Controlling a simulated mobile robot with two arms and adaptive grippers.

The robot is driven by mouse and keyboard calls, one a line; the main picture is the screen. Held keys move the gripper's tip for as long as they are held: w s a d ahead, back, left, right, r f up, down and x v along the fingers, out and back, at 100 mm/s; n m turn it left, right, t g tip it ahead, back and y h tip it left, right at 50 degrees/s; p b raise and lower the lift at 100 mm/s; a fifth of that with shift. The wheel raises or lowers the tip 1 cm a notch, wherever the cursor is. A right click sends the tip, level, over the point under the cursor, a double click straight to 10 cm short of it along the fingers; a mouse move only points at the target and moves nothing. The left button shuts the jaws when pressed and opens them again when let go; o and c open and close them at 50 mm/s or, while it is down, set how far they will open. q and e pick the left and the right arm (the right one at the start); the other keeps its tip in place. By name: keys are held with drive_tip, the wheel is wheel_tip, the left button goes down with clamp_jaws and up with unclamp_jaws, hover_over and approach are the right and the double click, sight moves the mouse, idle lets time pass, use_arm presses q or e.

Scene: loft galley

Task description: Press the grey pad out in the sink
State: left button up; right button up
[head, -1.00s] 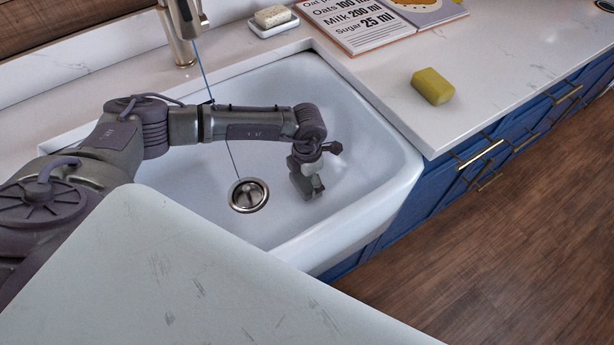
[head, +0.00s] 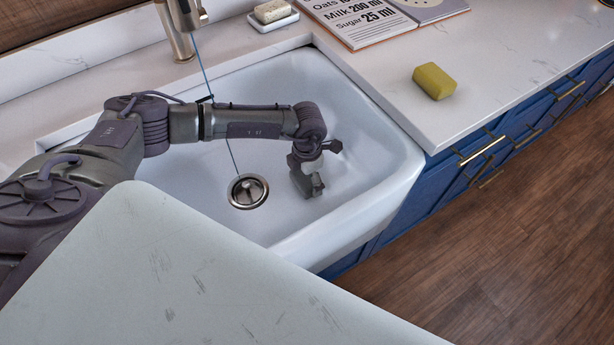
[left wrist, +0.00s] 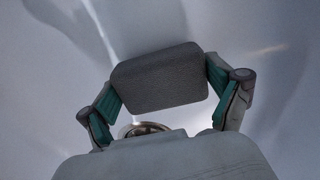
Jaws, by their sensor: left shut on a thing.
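The grey pad (left wrist: 160,78) is a dark rounded block between the green-lined fingers of my left gripper (left wrist: 167,92) in the left wrist view. The gripper is shut on it. In the head view my left gripper (head: 308,184) hangs down inside the white sink (head: 345,95), right of the drain. The pad is hard to make out there, mostly hidden by the gripper. I cannot tell whether the pad touches the sink floor. My right gripper is not in view.
The metal drain (head: 248,191) lies left of the gripper. A faucet (head: 180,25) stands behind the sink. On the counter are a yellow-green sponge (head: 434,81), a soap bar (head: 272,11) on a white dish and a recipe sheet (head: 358,22). The sink walls surround the gripper.

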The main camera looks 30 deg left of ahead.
use_arm(q)
drive_tip(key=shift+f+b, duration=0.45)
drive_tip(key=shift+f, duration=0.15)
idle(0.3)
drive_tip(key=shift+s+f, duration=0.2)
idle(1.6)
drive_tip(key=shift+w+r+p, duration=0.1)
drive_tip(key=shift+r+p, duration=0.6)
drive_tip(key=shift+r, duration=0.25)
drive_tip(key=shift+w+r+p, duration=0.1)
drive_tip(key=shift+r+p, duration=2.95)
drive_tip(key=shift+r, duration=1.2)
drive_tip(key=shift+f, duration=0.1)
wheel_tip(320, 180, down, 9)
drive_tip(key=b, duration=0.7)
drive_tip(key=shift+r, duration=0.2)
drive_tip(key=shift+f+b, duration=0.6)
drive_tip(key=shift+b, duration=0.05)
